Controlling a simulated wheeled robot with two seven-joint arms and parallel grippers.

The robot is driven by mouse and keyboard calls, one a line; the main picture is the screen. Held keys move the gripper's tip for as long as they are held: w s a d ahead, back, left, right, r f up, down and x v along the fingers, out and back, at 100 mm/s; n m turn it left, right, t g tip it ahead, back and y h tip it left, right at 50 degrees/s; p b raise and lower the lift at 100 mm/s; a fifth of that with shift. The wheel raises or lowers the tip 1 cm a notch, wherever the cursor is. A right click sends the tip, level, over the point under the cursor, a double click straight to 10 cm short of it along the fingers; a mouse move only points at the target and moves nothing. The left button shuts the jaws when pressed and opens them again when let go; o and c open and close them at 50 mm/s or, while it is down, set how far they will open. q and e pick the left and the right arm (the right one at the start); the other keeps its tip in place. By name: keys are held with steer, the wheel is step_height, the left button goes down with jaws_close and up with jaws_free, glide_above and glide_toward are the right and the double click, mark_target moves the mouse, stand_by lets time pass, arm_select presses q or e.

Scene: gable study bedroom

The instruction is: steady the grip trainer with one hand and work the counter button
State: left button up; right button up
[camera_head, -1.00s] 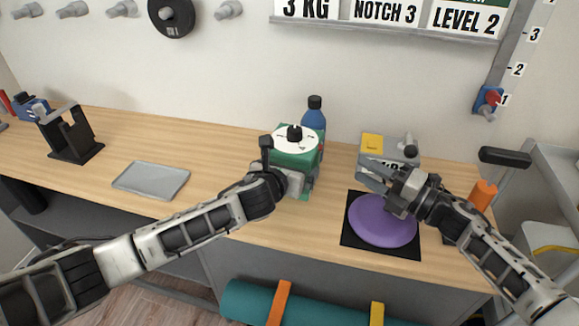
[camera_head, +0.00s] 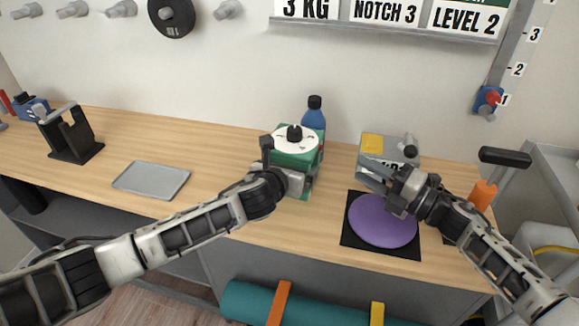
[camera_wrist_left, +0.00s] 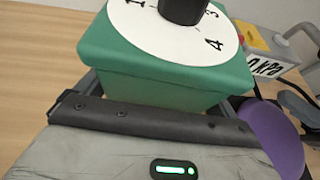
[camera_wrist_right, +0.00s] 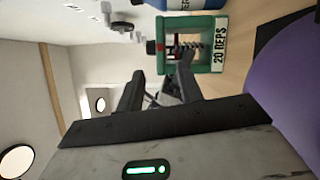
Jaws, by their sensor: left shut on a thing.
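The grip trainer (camera_head: 291,160) is a green box on the desk with a white numbered dial (camera_head: 295,140) and black knob on top. It also shows in the left wrist view (camera_wrist_left: 165,75). In the right wrist view its open side (camera_wrist_right: 217,42) shows a spring and a "20 REPS" label; I cannot tell which part is the counter button. My left gripper (camera_head: 285,166) is shut on the box, with its fingers on opposite sides. My right gripper (camera_head: 362,168) is empty, its fingers apart, above the desk to the right of the trainer, pointing towards it.
A purple disc (camera_head: 383,222) on a black mat lies below my right gripper. A grey and yellow box (camera_head: 373,143) stands behind that gripper. A blue bottle (camera_head: 314,118) stands behind the trainer. A grey tray (camera_head: 151,180) lies left; the desk between tray and trainer is clear.

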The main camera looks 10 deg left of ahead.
stand_by(0.3)
jaws_close()
stand_by(1.6)
